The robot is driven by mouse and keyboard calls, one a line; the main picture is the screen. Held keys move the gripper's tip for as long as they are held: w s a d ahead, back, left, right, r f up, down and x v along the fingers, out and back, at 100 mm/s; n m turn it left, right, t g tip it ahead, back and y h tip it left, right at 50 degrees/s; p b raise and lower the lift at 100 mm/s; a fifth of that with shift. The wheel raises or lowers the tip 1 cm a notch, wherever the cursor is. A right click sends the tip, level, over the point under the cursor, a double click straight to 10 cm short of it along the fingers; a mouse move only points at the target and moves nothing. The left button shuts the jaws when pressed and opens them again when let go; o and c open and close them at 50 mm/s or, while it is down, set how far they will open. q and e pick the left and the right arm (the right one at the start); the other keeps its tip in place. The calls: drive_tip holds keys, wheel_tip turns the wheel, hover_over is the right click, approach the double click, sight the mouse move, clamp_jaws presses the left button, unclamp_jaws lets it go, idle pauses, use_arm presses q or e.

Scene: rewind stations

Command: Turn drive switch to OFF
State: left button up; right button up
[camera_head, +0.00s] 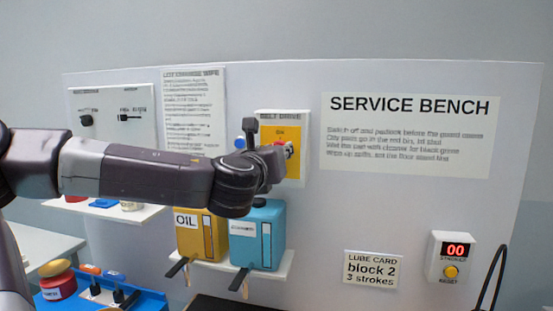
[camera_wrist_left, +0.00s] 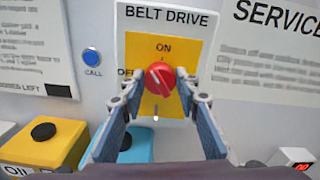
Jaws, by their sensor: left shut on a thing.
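The belt drive panel (camera_wrist_left: 124,40) is white with a yellow face on the wall, and it also shows in the head view (camera_head: 268,119). Its red round drive switch (camera_wrist_left: 160,77) sits mid-face, with a pale mark on its front. "ON" is printed above the switch and "OFF" to its left, partly hidden by a finger. My left gripper (camera_wrist_left: 162,90) has one finger on each side of the switch and is shut on it. In the head view my left gripper (camera_head: 287,152) reaches the panel from the left and hides most of the switch. My right gripper is not in view.
A blue call button (camera_wrist_left: 92,57) is left of the panel. Below stand a yellow oil container (camera_head: 190,240) and a blue container (camera_head: 262,240) on a shelf. A stroke counter (camera_head: 451,257) is at lower right. The wall right of the panel has flat signs.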

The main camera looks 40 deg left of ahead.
use_arm(q)
drive_tip(key=n+b, duration=0.2)
drive_tip(key=n, duration=0.3)
drive_tip(key=shift+f+n, duration=0.15)
drive_tip(key=shift+n, duration=0.15)
drive_tip(key=n+b, duration=0.1)
drive_tip(key=n, duration=0.4)
drive_tip(key=shift+a+b, duration=0.1)
drive_tip(key=shift+b, duration=0.2)
drive_tip(key=o, duration=1.2)
drive_tip(key=shift+c, duration=0.2)
drive_tip(key=shift+s, duration=0.1)
drive_tip(key=v, duration=1.2)
